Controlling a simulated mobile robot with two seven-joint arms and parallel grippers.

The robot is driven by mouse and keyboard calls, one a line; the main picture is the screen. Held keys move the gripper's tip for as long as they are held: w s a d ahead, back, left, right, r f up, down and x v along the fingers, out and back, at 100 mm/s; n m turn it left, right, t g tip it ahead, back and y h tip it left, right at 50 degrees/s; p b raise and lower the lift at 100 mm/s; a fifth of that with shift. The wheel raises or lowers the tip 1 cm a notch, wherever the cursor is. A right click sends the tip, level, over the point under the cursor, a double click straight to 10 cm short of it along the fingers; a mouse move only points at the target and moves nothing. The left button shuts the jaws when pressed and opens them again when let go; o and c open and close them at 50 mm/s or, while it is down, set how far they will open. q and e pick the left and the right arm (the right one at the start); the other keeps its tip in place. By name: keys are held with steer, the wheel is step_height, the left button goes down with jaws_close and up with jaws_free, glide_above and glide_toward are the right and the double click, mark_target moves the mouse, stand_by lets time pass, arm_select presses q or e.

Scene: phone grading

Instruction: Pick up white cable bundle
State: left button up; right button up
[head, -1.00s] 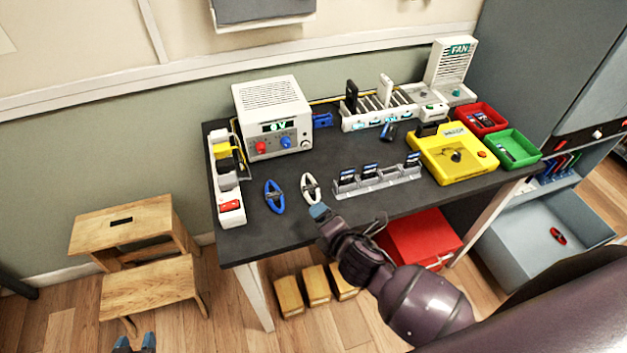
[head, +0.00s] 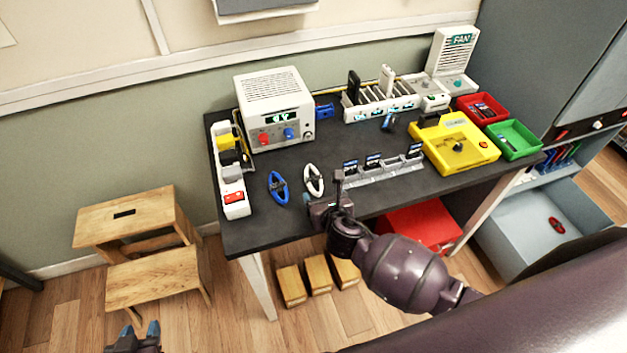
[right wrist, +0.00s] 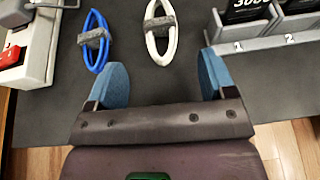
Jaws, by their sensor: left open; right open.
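The white cable bundle (head: 313,180) lies on the dark table near its front edge, a white loop with a grey band across its middle. It also shows at the top of the right wrist view (right wrist: 160,30). A blue cable bundle (head: 278,188) of the same shape lies to its left. My right gripper (right wrist: 158,85) is open and empty, with its blue fingertips apart on the near side of the white bundle and not touching it. In the head view its fingers are partly hidden by the wrist. My left gripper (head: 134,338) is open and empty, low at the left over the floor.
A numbered phone rack (head: 385,172) stands right of the white bundle, close to my right gripper. A white strip with a red switch (head: 234,197) lies at the table's left edge. A power supply (head: 274,108) stands behind. A wooden step stool (head: 140,240) is at the left.

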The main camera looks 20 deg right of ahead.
mark_target(316, 185)
steer(key=shift+x, duration=0.8)
steer(key=shift+b+x, duration=0.5)
steer(key=shift+x, duration=1.8)
steer(key=shift+f, duration=0.1)
steer(key=c, duration=1)
